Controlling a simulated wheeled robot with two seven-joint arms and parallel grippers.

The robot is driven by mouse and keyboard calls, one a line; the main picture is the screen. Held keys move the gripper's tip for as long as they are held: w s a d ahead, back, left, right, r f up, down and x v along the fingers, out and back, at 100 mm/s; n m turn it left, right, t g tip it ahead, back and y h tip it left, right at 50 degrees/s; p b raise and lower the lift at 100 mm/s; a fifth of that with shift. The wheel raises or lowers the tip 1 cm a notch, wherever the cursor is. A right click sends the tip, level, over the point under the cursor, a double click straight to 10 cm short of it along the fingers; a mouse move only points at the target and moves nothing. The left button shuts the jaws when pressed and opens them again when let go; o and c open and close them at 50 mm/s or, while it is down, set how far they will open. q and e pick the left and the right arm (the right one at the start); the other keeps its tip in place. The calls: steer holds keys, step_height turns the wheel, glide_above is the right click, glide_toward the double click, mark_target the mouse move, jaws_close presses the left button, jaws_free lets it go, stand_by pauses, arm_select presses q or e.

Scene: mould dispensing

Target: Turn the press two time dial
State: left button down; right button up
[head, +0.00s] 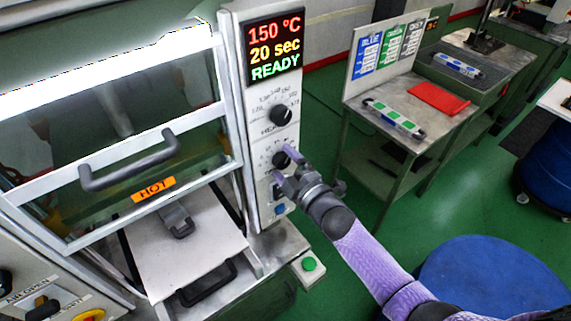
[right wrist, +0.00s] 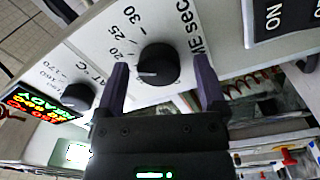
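The press time dial (head: 281,158) is a black round knob on the press's light control panel, below the heat dial (head: 283,116). In the right wrist view the time dial (right wrist: 158,65) sits by printed marks 20, 25, 30 and the word "sec". A pale pointer line on it points left in that view. My right gripper (head: 282,166) is at the panel with its fingers apart. In the right wrist view my right gripper (right wrist: 160,72) has one finger on either side of the time dial. I cannot tell whether they touch it. My left gripper is not in view.
The display (head: 275,47) reads 150 °C, 20 sec, READY. The press door (head: 150,190) has a handle and a HOT label. A pale plate (head: 205,250) extends below it. A green button (head: 309,264) is at lower right. A side table (head: 440,125) stands beyond.

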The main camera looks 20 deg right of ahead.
steer(key=shift+s, duration=0.1)
steer(key=v, duration=0.9)
steer(key=shift+s+d, duration=0.15)
steer(key=shift+s, duration=0.2)
